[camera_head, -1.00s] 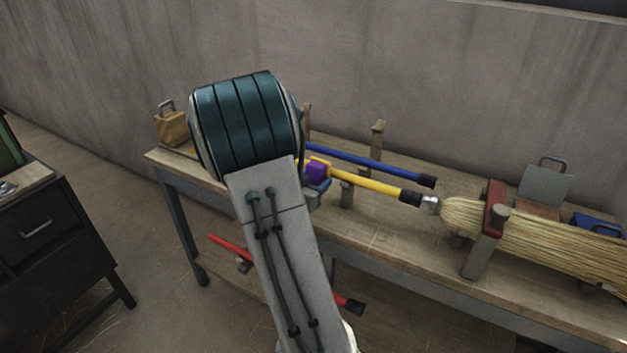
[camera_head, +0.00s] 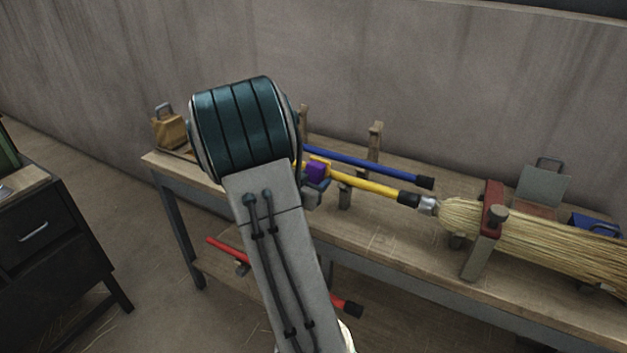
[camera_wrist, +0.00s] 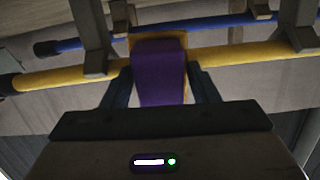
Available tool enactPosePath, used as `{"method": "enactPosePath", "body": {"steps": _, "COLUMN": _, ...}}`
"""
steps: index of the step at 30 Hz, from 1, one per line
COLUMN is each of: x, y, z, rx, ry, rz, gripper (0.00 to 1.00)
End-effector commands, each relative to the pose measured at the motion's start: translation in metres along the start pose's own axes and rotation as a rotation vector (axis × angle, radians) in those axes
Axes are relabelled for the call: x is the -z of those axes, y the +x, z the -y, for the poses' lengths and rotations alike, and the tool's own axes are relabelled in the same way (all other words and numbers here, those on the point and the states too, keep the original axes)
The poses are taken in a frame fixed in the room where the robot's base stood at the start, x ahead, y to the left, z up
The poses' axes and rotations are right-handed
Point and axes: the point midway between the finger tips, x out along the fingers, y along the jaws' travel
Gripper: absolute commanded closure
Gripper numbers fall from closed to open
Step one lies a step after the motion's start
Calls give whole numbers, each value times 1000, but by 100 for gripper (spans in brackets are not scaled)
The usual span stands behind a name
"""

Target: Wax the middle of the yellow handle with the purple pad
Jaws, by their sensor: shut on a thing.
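The yellow handle (camera_head: 368,185) lies level above the bench, with a black collar joining it to a straw broom head at the right. In the wrist view the yellow handle (camera_wrist: 228,55) crosses the picture and rests in wooden posts on either side. The purple pad (camera_head: 316,169) has a yellow-orange backing and is at the handle, beside my arm. My gripper (camera_wrist: 160,88) is shut on the purple pad (camera_wrist: 160,68), whose far end overlaps the handle; whether they touch is unclear. In the head view my arm hides the left part of the handle.
A blue handle (camera_head: 370,165) lies behind the yellow one, near a wooden post (camera_head: 375,140). A red clamp (camera_head: 490,215) holds the broom straw (camera_head: 560,245). A red handle (camera_head: 225,245) lies below the bench top. A dark cabinet (camera_head: 45,235) stands at left.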

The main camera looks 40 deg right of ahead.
Motion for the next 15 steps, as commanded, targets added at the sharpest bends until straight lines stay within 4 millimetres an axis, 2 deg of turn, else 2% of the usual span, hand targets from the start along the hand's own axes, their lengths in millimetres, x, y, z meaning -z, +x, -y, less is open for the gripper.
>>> {"method": "enactPosePath", "body": {"steps": 9, "x": 0, "y": -2, "z": 27, "rx": 2, "ry": -1, "rz": 0, "gripper": 64}}
{"method": "enactPosePath", "body": {"steps": 15, "x": -2, "y": -2, "z": 34, "rx": 0, "ry": 0, "rz": 0, "gripper": 64}}
